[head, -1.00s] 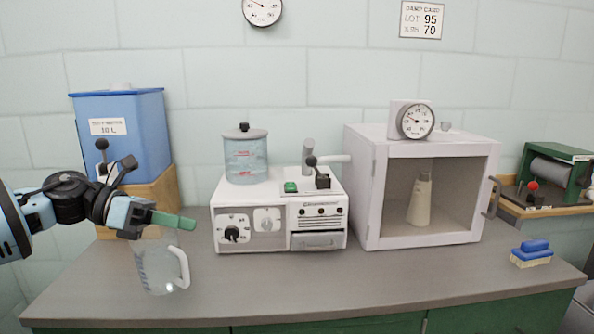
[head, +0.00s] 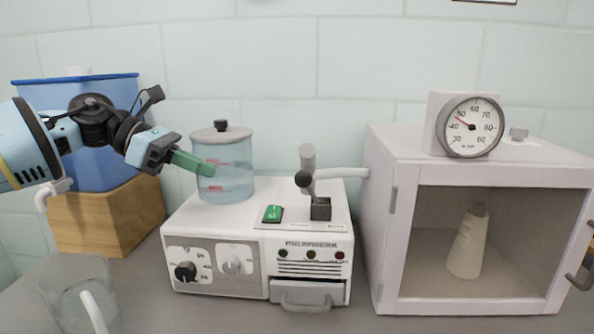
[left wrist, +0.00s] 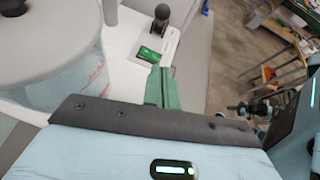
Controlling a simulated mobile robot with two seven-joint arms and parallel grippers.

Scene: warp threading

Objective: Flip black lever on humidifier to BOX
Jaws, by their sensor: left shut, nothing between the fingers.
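The white humidifier (head: 185,226) stands on the counter with a clear water tank on top at its left. Its black lever (head: 306,181) has a round knob and rises from a black base at the right of the top, tilted to the left, beside a grey spout. In the left wrist view the lever (left wrist: 160,20) shows beyond the green switch (left wrist: 149,55). My left gripper (head: 210,168) has green fingers, shut and empty, in front of the water tank, left of the lever and apart from it. My right gripper is not in view.
The white box (head: 398,230) with a gauge (head: 470,126) on top stands right of the humidifier, joined by a grey pipe. The water tank (head: 226,175) is close to my left fingers. A glass jug (head: 70,290) stands front left. A blue container (head: 100,160) sits behind my left arm.

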